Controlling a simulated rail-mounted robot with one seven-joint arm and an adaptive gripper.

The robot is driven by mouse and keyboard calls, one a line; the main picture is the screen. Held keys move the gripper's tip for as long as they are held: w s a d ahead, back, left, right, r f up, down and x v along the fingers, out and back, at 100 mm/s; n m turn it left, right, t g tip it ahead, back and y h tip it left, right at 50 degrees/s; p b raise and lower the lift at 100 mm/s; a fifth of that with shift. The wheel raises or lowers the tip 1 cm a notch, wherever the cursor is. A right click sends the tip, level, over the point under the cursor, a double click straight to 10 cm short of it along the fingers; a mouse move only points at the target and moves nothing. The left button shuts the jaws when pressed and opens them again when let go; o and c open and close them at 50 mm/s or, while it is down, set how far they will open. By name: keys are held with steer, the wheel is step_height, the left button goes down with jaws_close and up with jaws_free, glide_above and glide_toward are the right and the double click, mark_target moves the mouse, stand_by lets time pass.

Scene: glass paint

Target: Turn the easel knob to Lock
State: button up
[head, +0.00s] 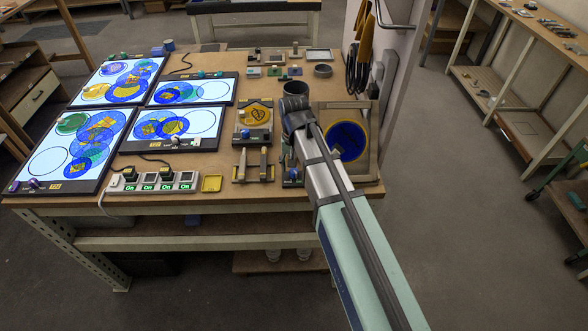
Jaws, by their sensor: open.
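The wooden easel (331,110) stands at the right end of the table, behind my arm. It holds a pane with a large dark blue disc (348,141). My arm reaches in from the lower right and covers the easel's left side. What seems to be part of my gripper (288,160) shows as a dark shape just left of the arm link. Its fingertips are mostly hidden, and I see nothing held. A small blue and dark item (292,177) sits low beside it; I cannot tell whether it is the easel knob. No Lock marking is readable.
Several lit panels with coloured discs (75,146) fill the table's left side. A stand with a yellow pane (256,114) is left of my arm. A wall post (384,70) rises behind the easel.

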mark_target(294, 170)
step_height(294, 170, up, 10)
stand_by(0.4)
steer(key=shift+f, duration=0.15)
